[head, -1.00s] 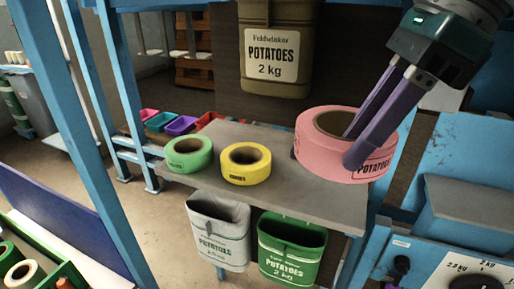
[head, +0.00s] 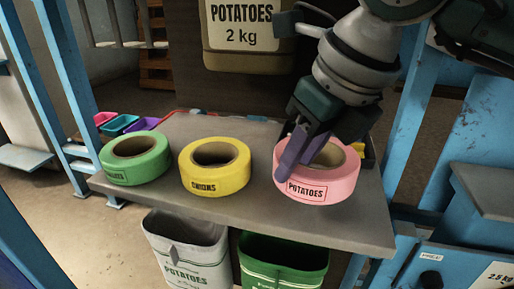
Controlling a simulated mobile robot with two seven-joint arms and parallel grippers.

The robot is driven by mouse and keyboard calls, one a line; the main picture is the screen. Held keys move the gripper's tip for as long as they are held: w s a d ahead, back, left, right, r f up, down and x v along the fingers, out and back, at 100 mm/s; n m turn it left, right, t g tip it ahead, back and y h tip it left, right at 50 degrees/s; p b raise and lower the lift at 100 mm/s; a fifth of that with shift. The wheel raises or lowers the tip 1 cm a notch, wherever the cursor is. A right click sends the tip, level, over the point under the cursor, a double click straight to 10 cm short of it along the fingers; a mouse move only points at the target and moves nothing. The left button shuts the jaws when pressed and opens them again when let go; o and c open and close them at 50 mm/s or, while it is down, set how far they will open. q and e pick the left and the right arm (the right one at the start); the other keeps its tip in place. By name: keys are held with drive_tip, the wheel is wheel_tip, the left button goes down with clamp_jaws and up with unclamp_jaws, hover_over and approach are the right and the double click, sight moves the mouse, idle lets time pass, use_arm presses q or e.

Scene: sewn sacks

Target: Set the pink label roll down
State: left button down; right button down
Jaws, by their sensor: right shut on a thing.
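The pink label roll (head: 335,183), printed POTATOES, is at the right part of the grey shelf (head: 250,212). It lies flat, and its underside appears to touch the shelf. My right gripper (head: 297,165) reaches down from above and is shut on the roll's wall, one finger outside at the front left and the other largely hidden toward the core. A yellow roll (head: 213,180) printed ONIONS lies to its left, with a gap between. A green roll (head: 134,162) lies further left. My left gripper is out of view.
A white sack (head: 185,250) and a green sack (head: 283,262) hang below the shelf's front edge. A brown POTATOES sack (head: 240,32) hangs above. Blue posts flank the shelf.

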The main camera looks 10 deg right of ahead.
wheel_tip(320, 180, down, 4)
drive_tip(key=shift+r, duration=0.2)
drive_tip(key=shift+b, duration=0.3)
drive_tip(key=shift+f, duration=0.1)
drive_tip(key=c, duration=0.6)
unclamp_jaws()
drive_tip(key=shift+c, duration=0.2)
